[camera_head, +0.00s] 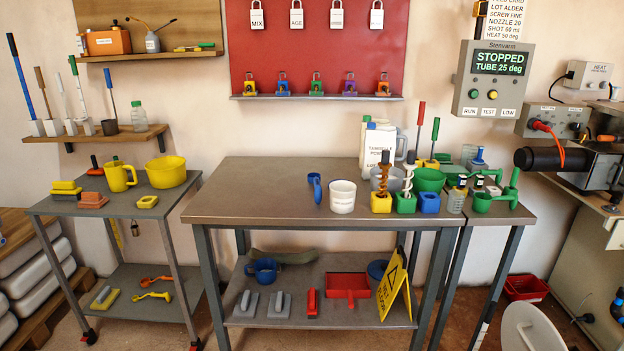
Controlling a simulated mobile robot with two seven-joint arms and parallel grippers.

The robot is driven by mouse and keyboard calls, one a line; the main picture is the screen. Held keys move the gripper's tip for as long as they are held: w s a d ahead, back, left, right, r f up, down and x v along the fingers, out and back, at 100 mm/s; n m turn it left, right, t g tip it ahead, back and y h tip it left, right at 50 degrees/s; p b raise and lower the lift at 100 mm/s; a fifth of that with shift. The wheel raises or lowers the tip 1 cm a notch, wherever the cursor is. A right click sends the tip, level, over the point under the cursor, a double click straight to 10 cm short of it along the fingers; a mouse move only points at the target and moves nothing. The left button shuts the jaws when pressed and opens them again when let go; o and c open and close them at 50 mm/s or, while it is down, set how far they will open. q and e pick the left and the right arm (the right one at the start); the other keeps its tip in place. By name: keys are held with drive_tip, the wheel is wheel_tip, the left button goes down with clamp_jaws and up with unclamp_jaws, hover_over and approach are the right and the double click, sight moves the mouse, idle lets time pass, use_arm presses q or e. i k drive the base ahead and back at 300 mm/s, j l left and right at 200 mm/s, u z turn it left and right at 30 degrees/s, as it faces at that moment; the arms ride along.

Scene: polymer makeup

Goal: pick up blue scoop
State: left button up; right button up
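The blue scoop (314,187) lies on the bare grey top of the middle table (250,190), toward its back and right of its centre. It is just left of a white tub (342,196) and looks apart from it. Nothing holds the scoop. Neither of my grippers shows in the head view.
Right of the tub stand colored blocks (381,203), a white jug (379,147) and green containers (430,179). The left half of the tabletop is clear. A lower shelf (330,270) holds a blue mug (264,270) and a yellow sign (394,286). A cart (120,206) stands left.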

sight(316, 183)
drive_tip(key=i+j, duration=0.25)
drive_tip(key=i, duration=0.2)
drive_tip(key=i+j, duration=0.3)
drive_tip(key=i+l+z, duration=0.05)
drive_tip(key=i, duration=0.05)
